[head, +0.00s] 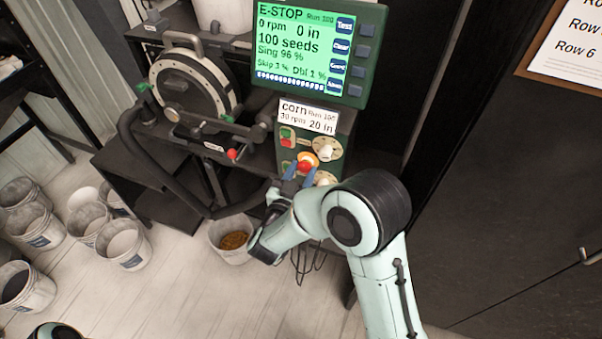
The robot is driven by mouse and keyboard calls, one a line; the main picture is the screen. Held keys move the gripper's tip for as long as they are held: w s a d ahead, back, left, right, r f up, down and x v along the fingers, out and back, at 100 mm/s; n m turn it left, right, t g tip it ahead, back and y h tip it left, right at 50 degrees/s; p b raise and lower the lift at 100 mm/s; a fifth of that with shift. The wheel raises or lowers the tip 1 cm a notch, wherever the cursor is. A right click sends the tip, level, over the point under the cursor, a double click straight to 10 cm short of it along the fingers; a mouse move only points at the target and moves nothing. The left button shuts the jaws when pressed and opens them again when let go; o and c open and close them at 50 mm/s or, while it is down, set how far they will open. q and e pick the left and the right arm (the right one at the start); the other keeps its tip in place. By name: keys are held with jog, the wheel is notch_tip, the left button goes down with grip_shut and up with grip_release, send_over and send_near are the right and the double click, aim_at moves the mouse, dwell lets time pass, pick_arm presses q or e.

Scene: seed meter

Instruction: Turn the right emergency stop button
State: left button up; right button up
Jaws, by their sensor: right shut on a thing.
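The red emergency stop button (306,166) with its yellow-orange surround sits on the front of the control box (346,121), below the label "corn". My right gripper (302,174) reaches up to it from below, with its blue fingertips on either side of the red button, shut on it. Part of the button is hidden by the fingers. The green display (304,47) above reads "E-STOP" with 0 rpm. Only a small piece of my left arm shows at the bottom left edge; its gripper is out of view.
Beside the button are dials (327,149) and a green-and-red switch (287,138). The round seed meter (193,86) stands to the left. A bucket with grain (230,241) is below my right arm, several buckets (122,243) stand at left. A dark cabinet (520,190) is at right.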

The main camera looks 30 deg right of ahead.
jog(key=m+b, duration=0.3)
jog(key=b, duration=0.2)
jog(key=shift+s+f+m, duration=0.1)
jog(key=shift+f+m, duration=0.1)
jog(key=shift+m, duration=0.2)
jog(key=shift+r+m+b, duration=0.1)
jog(key=shift+m+b, duration=0.7)
jog(key=shift+b, duration=0.1)
pick_arm(q)
notch_tip(320, 180, down, 8)
jog(key=s, duration=0.2)
jog(key=shift+s+b, duration=0.25)
jog(key=shift+b, duration=0.1)
pick_arm(e)
jog(key=shift+m, duration=0.3)
jog(key=shift+r, duration=0.1)
jog(key=shift+d, duration=0.1)
pick_arm(q)
jog(key=shift+w, duration=0.1)
pick_arm(e)
jog(key=o, duration=1)
pick_arm(q)
jog(key=shift+w+f+b, duration=0.1)
jog(key=shift+f+b, duration=0.25)
jog(key=shift+b, duration=0.1)
pick_arm(e)
jog(key=v, duration=1.3)
jog(key=shift+s, duration=0.15)
